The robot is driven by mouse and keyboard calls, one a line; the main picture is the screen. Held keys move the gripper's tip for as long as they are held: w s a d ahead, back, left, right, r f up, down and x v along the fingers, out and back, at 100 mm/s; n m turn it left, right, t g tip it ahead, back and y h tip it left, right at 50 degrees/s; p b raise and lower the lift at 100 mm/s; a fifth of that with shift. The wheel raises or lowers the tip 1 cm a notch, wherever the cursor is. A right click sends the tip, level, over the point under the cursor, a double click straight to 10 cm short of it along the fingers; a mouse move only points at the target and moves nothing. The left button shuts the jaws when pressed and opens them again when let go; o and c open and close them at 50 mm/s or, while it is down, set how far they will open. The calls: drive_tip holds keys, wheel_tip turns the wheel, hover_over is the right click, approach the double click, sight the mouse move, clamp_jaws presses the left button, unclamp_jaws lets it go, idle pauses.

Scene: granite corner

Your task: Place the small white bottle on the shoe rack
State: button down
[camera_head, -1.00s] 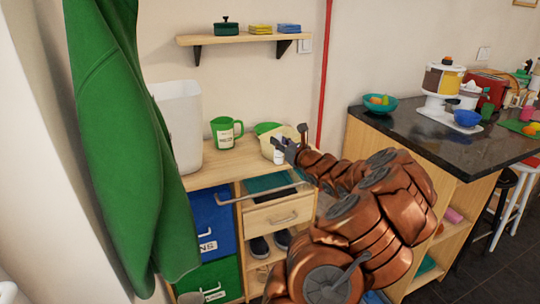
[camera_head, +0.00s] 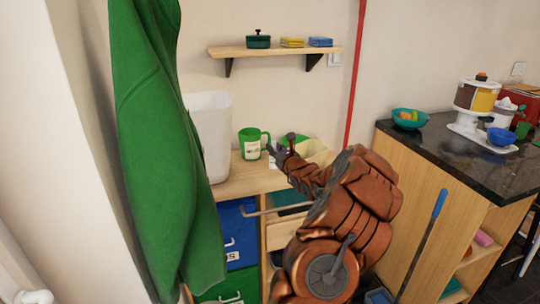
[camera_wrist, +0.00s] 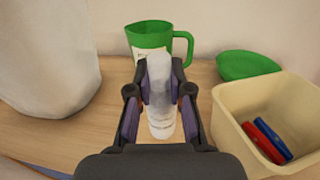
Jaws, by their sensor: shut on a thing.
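My gripper (camera_wrist: 160,98) is shut on a small white bottle (camera_wrist: 161,82), upright between its fingers in the wrist view. In the head view my gripper (camera_head: 278,152) is over the wooden top (camera_head: 245,180) of a low unit, right of the green mug. I cannot tell whether the bottle's base touches the top. This unit is likely the shoe rack; my arm covers much of its front, and no shoes show now.
A green mug (camera_wrist: 158,40) stands just behind the bottle. A cream bin (camera_wrist: 225,115) holding red and blue items is at right, a green bowl (camera_wrist: 245,65) behind it. A tall white container (camera_head: 212,135) stands left. A wall shelf (camera_head: 275,50) is above.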

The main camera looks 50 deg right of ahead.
sight(273, 158)
drive_tip(key=shift+w+a, duration=0.15)
drive_tip(key=shift+w, duration=0.35)
drive_tip(key=shift+w+f, duration=0.2)
drive_tip(key=shift+f, duration=0.05)
drive_tip(key=shift+f+p, duration=0.6)
drive_tip(key=shift+f, duration=0.95)
drive_tip(key=shift+f, duration=0.15)
drive_tip(key=c, duration=1.1)
unclamp_jaws()
drive_tip(key=shift+o, duration=0.2)
drive_tip(key=b+v, duration=0.2)
drive_tip(key=v, duration=1)
drive_tip(key=shift+b, duration=0.3)
